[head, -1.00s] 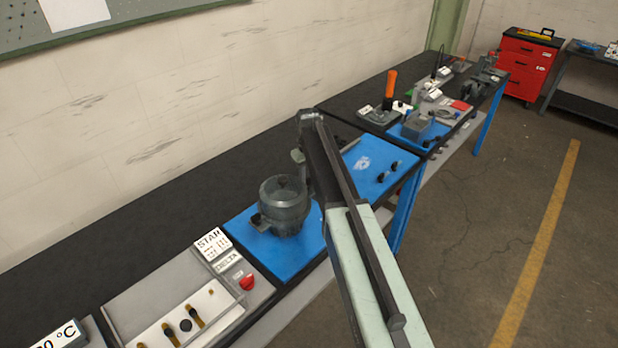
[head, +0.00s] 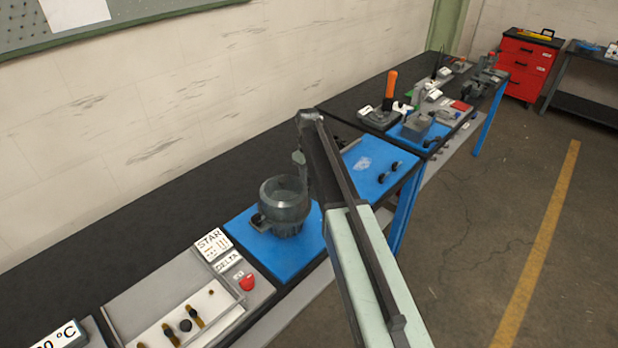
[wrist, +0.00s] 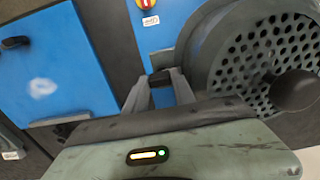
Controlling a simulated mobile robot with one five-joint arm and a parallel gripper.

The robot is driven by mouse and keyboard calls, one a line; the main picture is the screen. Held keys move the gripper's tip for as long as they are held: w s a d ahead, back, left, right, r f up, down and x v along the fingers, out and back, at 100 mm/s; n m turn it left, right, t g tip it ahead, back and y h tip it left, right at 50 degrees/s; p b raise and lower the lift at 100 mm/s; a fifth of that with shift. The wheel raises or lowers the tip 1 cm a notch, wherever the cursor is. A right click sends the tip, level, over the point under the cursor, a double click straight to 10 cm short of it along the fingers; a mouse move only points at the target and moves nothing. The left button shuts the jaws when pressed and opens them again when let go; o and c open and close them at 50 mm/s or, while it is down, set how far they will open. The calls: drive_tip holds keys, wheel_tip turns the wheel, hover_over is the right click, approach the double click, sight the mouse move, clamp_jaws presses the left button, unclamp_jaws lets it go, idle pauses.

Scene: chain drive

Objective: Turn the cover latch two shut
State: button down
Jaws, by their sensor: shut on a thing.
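A grey round housing (head: 284,208) stands on a blue board, partly beside my arm in the head view. In the wrist view, its perforated round cover (wrist: 262,58) fills the right side, with a dark round knob (wrist: 299,91) in front of it. My gripper (wrist: 160,82) is beside the housing's left rim in that view. Its fingers are shut on a small dark piece (wrist: 160,76), apparently a cover latch; its number is not readable. The fingers cover most of it.
A second blue board (head: 372,170) with dark handles lies right of the housing. A grey panel with a red knob (head: 248,282) stands at the near left. A red and yellow knob (wrist: 147,4) is beyond the fingers. The dark bench behind the housing is clear.

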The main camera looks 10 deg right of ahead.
drive_tip(key=c, duration=1)
unclamp_jaws()
drive_tip(key=shift+c, duration=0.2)
wheel_tip(320, 180, up, 8)
drive_tip(key=p, duration=0.8)
drive_tip(key=shift+r, duration=0.1)
drive_tip(key=s+m, duration=0.7)
drive_tip(key=s, duration=2)
wheel_tip(320, 180, down, 14)
drive_tip(key=s+b, duration=0.1)
drive_tip(key=b, duration=1.2)
drive_tip(key=shift+s+d+b, duration=0.25)
drive_tip(key=shift+s+b, duration=0.05)
drive_tip(key=shift+b, duration=0.1)
